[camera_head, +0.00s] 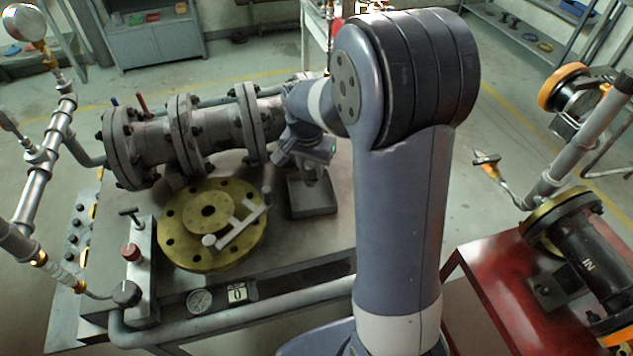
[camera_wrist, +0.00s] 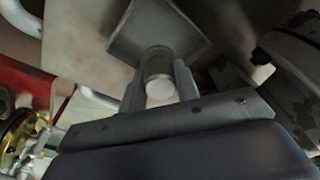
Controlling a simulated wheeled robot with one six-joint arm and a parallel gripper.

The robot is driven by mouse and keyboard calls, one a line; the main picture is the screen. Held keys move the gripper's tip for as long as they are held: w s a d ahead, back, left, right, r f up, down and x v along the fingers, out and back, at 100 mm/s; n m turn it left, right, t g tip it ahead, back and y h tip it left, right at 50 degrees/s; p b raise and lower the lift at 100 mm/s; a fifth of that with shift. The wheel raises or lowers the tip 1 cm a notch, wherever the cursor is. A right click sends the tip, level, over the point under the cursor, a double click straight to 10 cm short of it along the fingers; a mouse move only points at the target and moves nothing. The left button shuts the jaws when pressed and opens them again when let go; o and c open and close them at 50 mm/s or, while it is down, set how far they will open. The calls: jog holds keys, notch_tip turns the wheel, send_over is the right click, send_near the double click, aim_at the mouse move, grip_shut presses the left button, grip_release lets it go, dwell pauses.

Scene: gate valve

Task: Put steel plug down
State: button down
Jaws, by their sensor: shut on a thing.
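My gripper (camera_head: 312,172) is at the right end of the flanged pipe, above a grey square block (camera_head: 313,202) on the bench. In the wrist view my two fingers (camera_wrist: 158,78) stand on either side of the steel plug (camera_wrist: 160,88), a short cylinder with a pale round end, and are shut on it. The plug's far end is over or at the square block (camera_wrist: 135,38); I cannot tell whether it touches or sits in it. In the head view the plug is mostly hidden by my gripper.
The flanged valve pipe (camera_head: 205,135) lies along the back of the bench. A brass flange disc (camera_head: 185,245) with a T-handled tool (camera_head: 238,226) on it lies left of the block. A red bench (camera_head: 490,290) with a dark valve (camera_head: 600,265) is at right.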

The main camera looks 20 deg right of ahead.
aim_at(311, 180)
jog(key=shift+f, duration=2.35)
jog(key=shift+f, duration=0.15)
jog(key=c, duration=1.1)
grip_release()
jog(key=shift+o, duration=0.2)
jog(key=r, duration=0.8)
jog(key=s+a+r, duration=0.1)
jog(key=r, duration=0.3)
jog(key=shift+s+r, duration=0.1)
jog(key=shift+r, duration=0.05)
